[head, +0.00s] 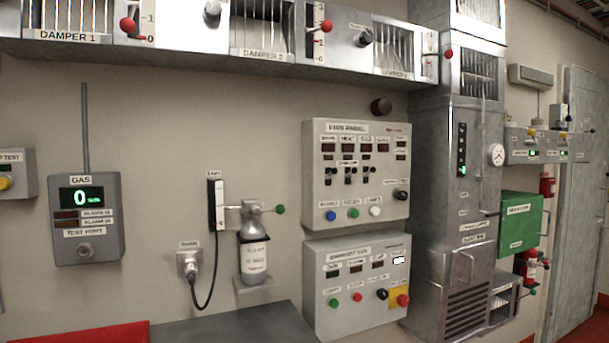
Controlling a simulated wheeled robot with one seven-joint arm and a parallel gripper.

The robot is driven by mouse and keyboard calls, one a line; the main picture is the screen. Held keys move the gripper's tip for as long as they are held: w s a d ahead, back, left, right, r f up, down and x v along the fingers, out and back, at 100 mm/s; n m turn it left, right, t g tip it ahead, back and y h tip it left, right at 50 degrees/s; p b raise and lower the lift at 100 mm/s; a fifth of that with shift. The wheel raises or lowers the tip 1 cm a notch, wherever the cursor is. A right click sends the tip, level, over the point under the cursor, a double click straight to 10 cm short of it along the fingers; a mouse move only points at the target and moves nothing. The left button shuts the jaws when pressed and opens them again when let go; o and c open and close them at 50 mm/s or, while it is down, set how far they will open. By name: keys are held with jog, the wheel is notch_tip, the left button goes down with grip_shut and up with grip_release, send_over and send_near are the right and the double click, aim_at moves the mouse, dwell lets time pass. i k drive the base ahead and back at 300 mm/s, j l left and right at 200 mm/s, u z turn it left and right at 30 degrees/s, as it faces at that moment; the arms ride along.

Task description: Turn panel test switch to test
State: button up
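The grey fire panel (318,210) is on the wall right of centre in the head view. It has small dark displays above a row of small black toggle switches. Blue, green and white buttons line its lower edge. A black rotary knob (401,195) sits at its lower right with a small label above it. The label is too small to read, so I cannot tell whether this knob is the panel test switch or where it points. My gripper is not in view.
Below hangs another grey box (322,325) with coloured buttons and a black knob. A gas bottle (254,257) and a cabled socket (188,262) are left of the panel. A tall metal cabinet (425,215) stands close on the right.

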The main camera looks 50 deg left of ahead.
aim_at(402, 195)
jog(key=u, duration=1.65)
